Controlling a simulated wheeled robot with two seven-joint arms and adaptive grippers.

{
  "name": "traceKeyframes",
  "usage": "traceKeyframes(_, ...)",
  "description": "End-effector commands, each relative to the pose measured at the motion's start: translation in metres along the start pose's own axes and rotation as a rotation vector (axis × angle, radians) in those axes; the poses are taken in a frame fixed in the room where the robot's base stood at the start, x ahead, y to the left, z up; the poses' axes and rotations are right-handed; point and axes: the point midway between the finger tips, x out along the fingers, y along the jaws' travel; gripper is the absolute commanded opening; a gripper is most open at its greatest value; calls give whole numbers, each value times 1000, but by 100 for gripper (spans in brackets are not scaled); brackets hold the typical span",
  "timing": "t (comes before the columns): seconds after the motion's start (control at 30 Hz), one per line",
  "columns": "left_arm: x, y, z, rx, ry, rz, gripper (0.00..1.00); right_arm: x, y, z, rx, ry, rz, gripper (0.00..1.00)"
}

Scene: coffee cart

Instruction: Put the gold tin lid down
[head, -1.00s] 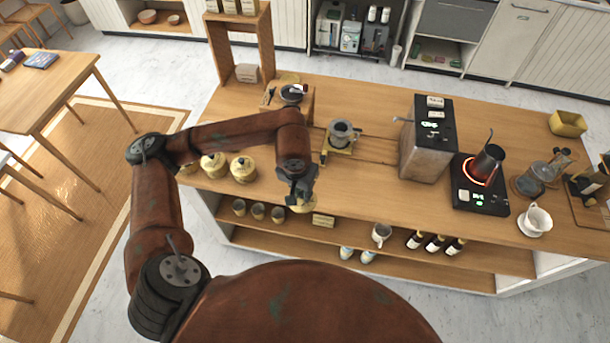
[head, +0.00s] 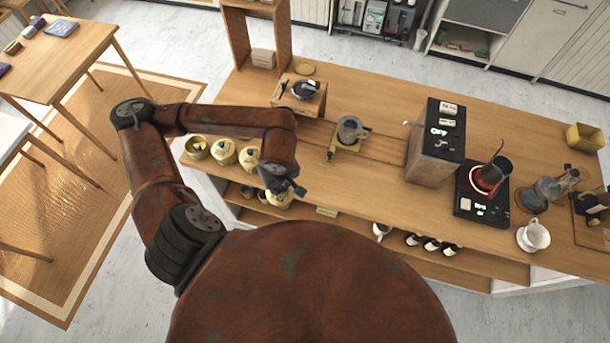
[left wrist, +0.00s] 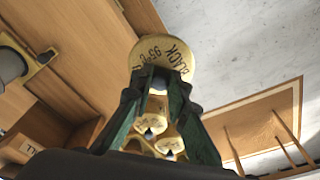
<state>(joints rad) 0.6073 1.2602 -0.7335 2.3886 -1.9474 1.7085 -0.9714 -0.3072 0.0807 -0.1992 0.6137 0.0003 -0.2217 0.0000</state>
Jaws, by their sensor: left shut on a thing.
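My left gripper (head: 287,191) is shut on the gold tin lid (head: 277,201), which hangs below it near the front edge of the counter. In the left wrist view the lid (left wrist: 168,56) is a round gold disc with dark lettering, just beyond the fingertips (left wrist: 155,84). Left of it in the head view stand an open gold tin (head: 196,148) and two gold tins with knobbed lids, a middle one (head: 224,153) and a right one (head: 247,159). My right gripper is not in view.
The wooden counter (head: 350,190) has bare room right of the lid. A grinder-like cup stand (head: 350,132), a grey box machine (head: 433,150) and a hot plate with kettle (head: 486,185) stand farther right.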

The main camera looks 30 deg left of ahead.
Motion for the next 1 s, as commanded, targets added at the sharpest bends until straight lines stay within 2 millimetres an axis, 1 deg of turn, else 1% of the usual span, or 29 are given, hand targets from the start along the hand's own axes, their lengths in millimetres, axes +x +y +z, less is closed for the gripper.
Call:
traceKeyframes(0.03,2,5,-2,-7,-3,-1,0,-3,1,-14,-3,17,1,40)
traceKeyframes(0.1,8,17,-7,-10,-3,-1,0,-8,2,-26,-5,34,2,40)
traceKeyframes(0.17,15,30,-12,-9,-5,0,0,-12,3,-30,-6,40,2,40)
traceKeyframes(0.37,39,73,-32,-6,-4,0,0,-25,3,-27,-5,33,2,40)
traceKeyframes(0.4,44,81,-35,-6,-5,-1,0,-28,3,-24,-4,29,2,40)
traceKeyframes(0.5,67,93,-38,-3,-5,-3,0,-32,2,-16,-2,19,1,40)
traceKeyframes(0.6,83,104,-42,-3,-4,-2,0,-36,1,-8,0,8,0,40)
traceKeyframes(0.7,94,112,-46,-2,-2,-1,0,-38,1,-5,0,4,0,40)
traceKeyframes(0.87,104,118,-47,-2,-3,0,0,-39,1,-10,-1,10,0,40)
traceKeyframes(0.9,108,121,-49,-2,-2,-1,0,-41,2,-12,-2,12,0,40)
traceKeyframes(1.0,121,118,-45,-2,-5,-4,0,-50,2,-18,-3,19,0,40)
